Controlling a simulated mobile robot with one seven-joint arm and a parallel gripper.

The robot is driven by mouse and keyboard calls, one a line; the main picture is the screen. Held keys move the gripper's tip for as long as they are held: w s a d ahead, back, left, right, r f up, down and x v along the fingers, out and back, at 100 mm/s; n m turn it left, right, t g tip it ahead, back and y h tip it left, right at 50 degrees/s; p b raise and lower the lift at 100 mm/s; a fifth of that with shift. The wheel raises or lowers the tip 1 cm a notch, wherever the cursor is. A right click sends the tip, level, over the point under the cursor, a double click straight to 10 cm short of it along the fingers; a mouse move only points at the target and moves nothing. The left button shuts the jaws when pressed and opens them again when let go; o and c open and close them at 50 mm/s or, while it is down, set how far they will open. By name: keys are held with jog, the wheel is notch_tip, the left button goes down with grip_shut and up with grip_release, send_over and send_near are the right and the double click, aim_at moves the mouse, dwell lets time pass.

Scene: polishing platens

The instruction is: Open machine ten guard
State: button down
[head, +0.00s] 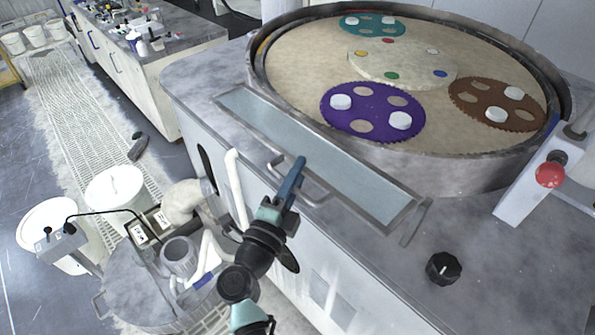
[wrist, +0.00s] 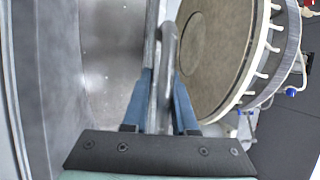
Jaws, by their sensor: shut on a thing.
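The guard (head: 300,150) is a long, narrow clear panel in a grey metal frame. In the head view it lies along the front edge of the machine top, before the large round platen (head: 290,80). A bent metal handle (head: 318,197) sticks out from the middle of its front side. My gripper (head: 293,178) is at this handle, its blue fingers reaching up from below. In the wrist view the handle bar (wrist: 166,75) runs between the two fingers, and my gripper (wrist: 162,105) is shut on it. The fingers partly hide the handle's left part in the head view.
A red stop button (head: 550,174) on a post and a black knob (head: 443,267) are on the machine at right. White buckets (head: 115,192), a grey drum (head: 140,285) and pipes crowd the floor at lower left. A bench (head: 150,60) stands behind.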

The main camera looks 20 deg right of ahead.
jog(key=shift+w+r, duration=0.15)
jog(key=shift+r, duration=0.5)
notch_tip(320, 180, up, 2)
jog(key=p, duration=0.6)
jog(key=shift+d+r+g+y+p, duration=0.15)
jog(key=shift+r+g+y+p, duration=0.05)
jog(key=shift+g+y+p, duration=0.15)
jog(key=c, duration=0.8)
grip_release()
jog(key=shift+f, duration=0.1)
jog(key=shift+c, duration=0.2)
jog(key=shift+f, duration=0.1)
